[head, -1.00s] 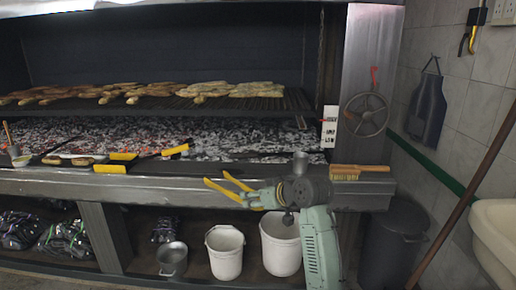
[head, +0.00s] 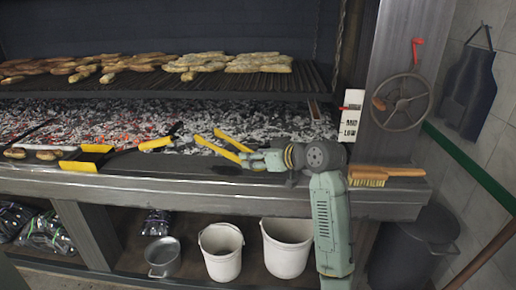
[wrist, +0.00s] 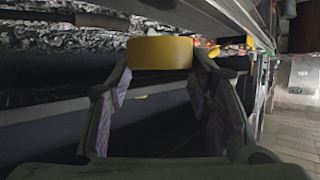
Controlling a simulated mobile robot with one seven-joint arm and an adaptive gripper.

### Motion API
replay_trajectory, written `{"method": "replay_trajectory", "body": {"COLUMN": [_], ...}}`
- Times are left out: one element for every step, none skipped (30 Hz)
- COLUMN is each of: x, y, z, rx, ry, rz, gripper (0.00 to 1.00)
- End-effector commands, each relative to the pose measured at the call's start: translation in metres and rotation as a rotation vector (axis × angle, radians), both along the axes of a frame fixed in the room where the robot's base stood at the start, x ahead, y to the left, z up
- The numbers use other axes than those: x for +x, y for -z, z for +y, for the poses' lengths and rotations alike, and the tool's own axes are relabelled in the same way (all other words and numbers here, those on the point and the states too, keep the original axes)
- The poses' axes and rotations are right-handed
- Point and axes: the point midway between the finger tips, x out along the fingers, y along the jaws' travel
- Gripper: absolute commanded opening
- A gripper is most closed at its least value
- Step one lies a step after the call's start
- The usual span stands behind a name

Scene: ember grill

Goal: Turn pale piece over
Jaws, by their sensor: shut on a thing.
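My gripper (head: 258,160) is at the front ledge of the grill. It is shut on a yellow V-shaped tool that looks like tongs (head: 222,143), whose two arms point left over the edge of the coals. In the wrist view, a yellow block (wrist: 160,53) sits between the fingertips. Flat bread-like pieces lie on the grill rack (head: 215,82). The palest pieces (head: 258,63) are at the right of the row, well above and behind the tool. I cannot tell which one is the pale piece. No piece touches the tool.
Glowing coals (head: 90,122) lie under the rack. Yellow-handled tools (head: 157,143) rest on the steel ledge (head: 150,185), left of my gripper. A brush (head: 372,180) lies right of it. A handwheel (head: 400,102) is on the post. White buckets (head: 222,262) stand below.

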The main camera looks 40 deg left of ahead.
Motion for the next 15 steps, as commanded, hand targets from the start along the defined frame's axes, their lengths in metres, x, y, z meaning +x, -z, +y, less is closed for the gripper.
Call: {"method": "replay_trajectory", "body": {"x": [0.000, 0.000, 0.000, 0.000, 0.000, 0.000, 0.000, 0.000, 0.000, 0.000, 0.000, 0.000, 0.000, 0.000, 0.000], "y": [0.000, 0.001, 0.002, 0.003, 0.004, 0.006, 0.008, 0.010, 0.014, 0.017, 0.020, 0.024, 0.027, 0.031, 0.036], "z": [0.000, 0.000, 0.000, 0.000, 0.000, 0.000, 0.000, 0.000, 0.000, 0.000, 0.000, 0.000, 0.000, 0.000, 0.000], "rx": [0.003, 0.003, 0.003, 0.003, 0.003, 0.003, 0.003, 0.003, 0.002, 0.002, 0.002, 0.002, 0.002, 0.002, 0.002], "ry": [0.000, 0.000, 0.000, 0.000, 0.000, 0.000, 0.000, 0.000, 0.000, 0.000, 0.000, 0.000, 0.000, 0.000, 0.000], "rz": [-0.001, -0.001, -0.001, -0.001, -0.001, -0.001, -0.001, -0.001, 0.000, 0.000, 0.000, 0.000, 0.000, 0.000, 0.000], "gripper": [0.36, 0.36, 0.36, 0.36, 0.36, 0.36, 0.36, 0.36, 0.36, 0.36, 0.36, 0.36, 0.36, 0.36, 0.36]}}
